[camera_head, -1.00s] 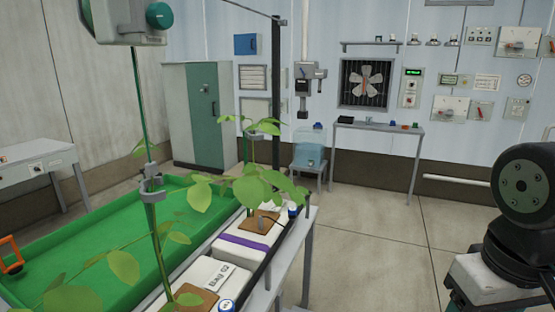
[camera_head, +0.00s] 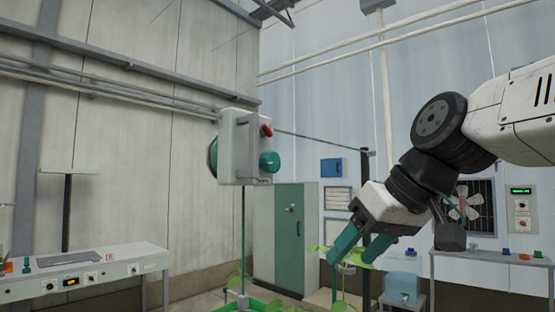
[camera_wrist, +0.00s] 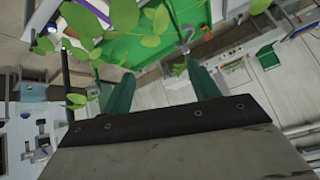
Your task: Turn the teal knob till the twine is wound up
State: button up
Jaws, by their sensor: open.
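A pale box (camera_head: 240,135) hangs high left of centre in the head view. The teal knob (camera_head: 269,162) sticks out from its right side, below a red button (camera_head: 267,130). A green disc (camera_head: 213,158) shows at the box's left edge. Green twine (camera_head: 243,225) runs straight down from the box to the plants. My gripper (camera_head: 353,252) is lower and to the right of the knob, apart from it, with teal fingers pointing down. In the wrist view my gripper (camera_wrist: 162,88) has its fingers wide apart with nothing held; the knob is not visible there.
Plant leaves (camera_head: 325,252) show close to my fingers in the picture. A green tray (camera_wrist: 135,45) lies below in the wrist view. A green-doored cabinet (camera_head: 280,235) stands behind. A bench (camera_head: 80,275) is at left. Space around the knob looks clear.

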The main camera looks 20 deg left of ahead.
aim_at(274, 158)
jog(key=w+a+r+n+t+y, duration=0.1)
jog(key=w+a+r+n+y, duration=0.15)
jog(key=a+r, duration=0.45)
jog(key=w+a+r+n+t+y, duration=0.1)
jog(key=a+r+n+y, duration=0.2)
jog(key=r, duration=0.8)
jog(key=shift+h, duration=0.25)
jog(key=x, duration=0.6)
jog(key=shift+w+f, duration=0.15)
jog(key=shift+f, duration=0.25)
jog(key=c, duration=1)
